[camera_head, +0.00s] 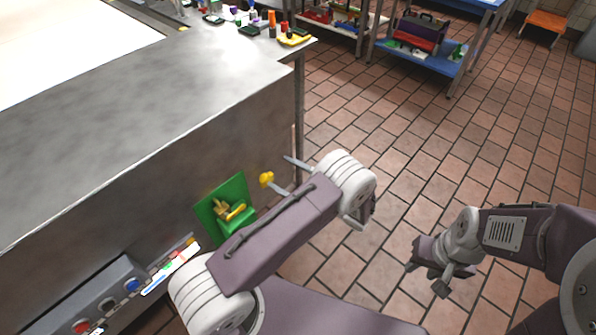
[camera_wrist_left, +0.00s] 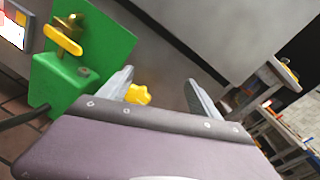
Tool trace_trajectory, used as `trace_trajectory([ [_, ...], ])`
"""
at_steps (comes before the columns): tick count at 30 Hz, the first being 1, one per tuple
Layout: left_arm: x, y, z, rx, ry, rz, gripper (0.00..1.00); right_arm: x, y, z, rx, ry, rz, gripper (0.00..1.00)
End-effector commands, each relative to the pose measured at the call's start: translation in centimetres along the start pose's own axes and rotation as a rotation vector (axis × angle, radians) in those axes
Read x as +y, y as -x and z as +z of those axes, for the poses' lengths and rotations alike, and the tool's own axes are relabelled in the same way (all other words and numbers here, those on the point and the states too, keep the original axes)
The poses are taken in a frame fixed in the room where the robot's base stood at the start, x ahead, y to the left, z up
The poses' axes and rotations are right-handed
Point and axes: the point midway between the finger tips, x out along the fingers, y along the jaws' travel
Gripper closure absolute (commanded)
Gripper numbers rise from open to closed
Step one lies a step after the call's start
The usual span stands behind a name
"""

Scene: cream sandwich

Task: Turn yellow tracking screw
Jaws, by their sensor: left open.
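The yellow tracking screw (camera_head: 266,179) is a small lobed knob on the side of the grey metal machine, right of a green bracket. In the left wrist view the yellow knob (camera_wrist_left: 138,95) shows just beyond my left gripper (camera_wrist_left: 162,84), nearer its left finger. The two fingers are spread apart with nothing held between them. In the head view my left gripper (camera_head: 285,174) is close to the knob; whether a finger touches it is unclear. My right gripper (camera_head: 432,270) hangs over the tiled floor at the right, away from the machine. Its jaw opening is hard to judge.
The green bracket (camera_head: 207,212) carries a brass fitting and a yellow lever (camera_head: 236,211). A control panel with buttons (camera_head: 132,286) is at lower left. The machine's top (camera_head: 120,130) has small coloured items at its far corner. Shelves (camera_head: 425,62) stand behind; the tiled floor is open.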

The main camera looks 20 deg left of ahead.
Motion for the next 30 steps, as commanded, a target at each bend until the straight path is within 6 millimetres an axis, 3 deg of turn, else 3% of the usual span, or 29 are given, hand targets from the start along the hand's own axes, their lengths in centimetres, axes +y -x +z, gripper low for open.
trace_trajectory([
  [1, 2.1, 1.0, -4.2, 0.002, -0.049, -0.038, 0.27, 0.1, -2.6, 0.3, -0.001, 0.0, 0.0, 0.64],
  [3, 3.9, 1.9, -6.7, 0.0, -0.106, -0.078, 0.27, 0.1, -3.8, 0.5, -0.001, 0.0, 0.0, 0.64],
  [6, 5.0, 2.8, -8.3, 0.0, -0.143, -0.112, 0.27, 0.1, -4.5, 0.5, -0.001, 0.0, 0.0, 0.64],
  [13, 4.7, 2.7, -8.1, 0.005, -0.142, -0.119, 0.27, 0.1, -4.4, 0.5, 0.0, 0.0, 0.0, 0.64],
  [24, 4.0, -4.3, -8.3, 0.005, -0.142, -0.114, 0.27, 0.1, -5.5, 0.6, 0.0, 0.0, 0.0, 0.64],
  [30, 3.7, -5.9, -8.2, 0.006, -0.141, -0.117, 0.27, 0.1, -5.7, 0.6, 0.0, 0.0, 0.0, 0.64],
])
